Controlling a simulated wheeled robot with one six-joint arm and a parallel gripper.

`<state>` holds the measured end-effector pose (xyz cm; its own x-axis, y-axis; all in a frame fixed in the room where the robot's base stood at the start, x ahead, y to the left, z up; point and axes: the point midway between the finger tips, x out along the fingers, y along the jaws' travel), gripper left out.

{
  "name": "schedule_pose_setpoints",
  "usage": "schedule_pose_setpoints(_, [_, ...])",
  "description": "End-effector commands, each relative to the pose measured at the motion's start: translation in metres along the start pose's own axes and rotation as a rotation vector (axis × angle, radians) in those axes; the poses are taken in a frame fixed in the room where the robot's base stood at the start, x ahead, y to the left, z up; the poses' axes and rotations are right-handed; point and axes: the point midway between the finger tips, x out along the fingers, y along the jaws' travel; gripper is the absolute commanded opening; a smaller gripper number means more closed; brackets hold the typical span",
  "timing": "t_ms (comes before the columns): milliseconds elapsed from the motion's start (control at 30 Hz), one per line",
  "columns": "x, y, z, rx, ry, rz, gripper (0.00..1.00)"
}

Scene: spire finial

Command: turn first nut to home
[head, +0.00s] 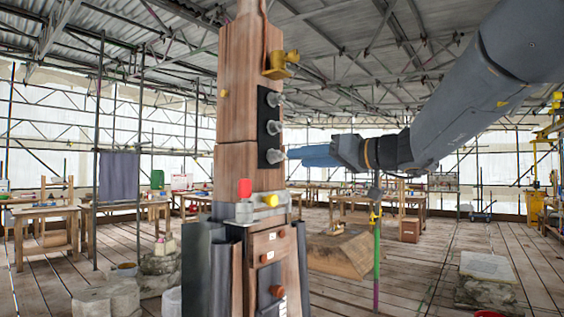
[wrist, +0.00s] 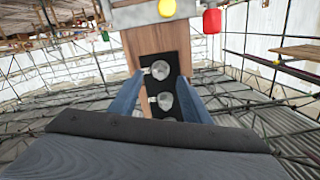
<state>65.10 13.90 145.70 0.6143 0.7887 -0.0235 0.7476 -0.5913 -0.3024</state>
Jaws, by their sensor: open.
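A black plate (head: 263,140) is fixed on the wooden post (head: 238,130), with three silver nuts or studs standing out from it in a column: upper (head: 274,100), middle (head: 273,127) and lowest (head: 271,157). My gripper (head: 290,155), with blue fingers, points level from the right at the lowest one, its tips close to that one's outer end. In the wrist view, upside down, the open fingers (wrist: 160,80) lie either side of the lowest nut (wrist: 161,70) and the middle one (wrist: 165,101). I cannot tell whether they touch.
A yellow bracket (head: 281,65) juts out above. A green and purple pole (head: 377,250) stands under my arm. Workbenches stand far behind.

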Motion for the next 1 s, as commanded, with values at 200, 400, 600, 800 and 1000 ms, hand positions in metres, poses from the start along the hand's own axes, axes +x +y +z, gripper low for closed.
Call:
schedule_pose_setpoints(200, [0.019, -0.003, -0.012, -0.016, 0.025, -0.010, 0.43])
schedule_pose_setpoints(400, [0.050, -0.004, -0.012, -0.015, 0.022, -0.010, 0.43])
schedule_pose_setpoints(600, [0.072, -0.003, -0.012, -0.016, 0.023, -0.008, 0.43])
schedule_pose_setpoints(800, [0.078, -0.003, -0.011, -0.016, 0.023, -0.006, 0.43])
schedule_pose_setpoints(1000, [0.077, -0.002, -0.010, -0.016, 0.023, -0.006, 0.38])
